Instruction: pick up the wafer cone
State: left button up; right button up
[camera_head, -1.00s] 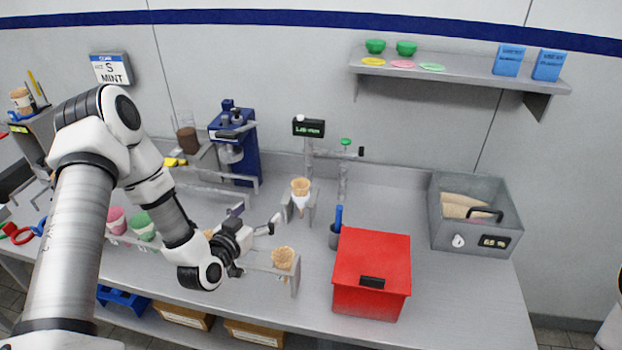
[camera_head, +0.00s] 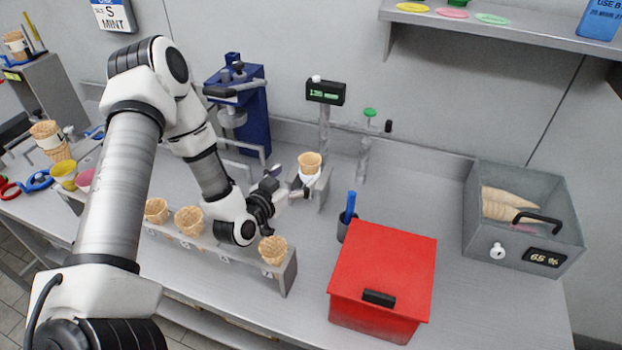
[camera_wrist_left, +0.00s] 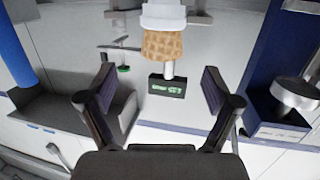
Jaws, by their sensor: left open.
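A tan wafer cone (camera_head: 310,163) with a white sleeve stands in a small grey stand, just in front of the post with a small black display. In the left wrist view the wafer cone (camera_wrist_left: 162,46) hangs upside down in the picture, beyond the fingertips and roughly centred between them. My left gripper (camera_head: 299,191) is open and empty, close to the sleeve on its left side. In the left wrist view the left gripper (camera_wrist_left: 157,74) shows both fingers spread wide. Whether a fingertip touches the sleeve is unclear. My right gripper is out of view.
A rack (camera_head: 283,276) with several bare cones is in front of my left gripper. A red box (camera_head: 385,270) and a blue-handled tool (camera_head: 350,207) in a cup stand right. A blue press (camera_head: 250,125) is behind left. A grey bin (camera_head: 522,240) is far right.

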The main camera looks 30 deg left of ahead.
aim_at(304, 168)
pick_arm(q)
jog(key=w+p, duration=0.1)
jog(key=w, duration=0.1)
jog(key=w+f, duration=0.1)
jog(key=w, duration=0.2)
jog(key=w+p, duration=0.1)
jog(key=w, duration=0.2)
jog(key=shift+a+f+p, duration=0.3)
jog(key=shift+f, duration=0.1)
jog(key=c, duration=0.8)
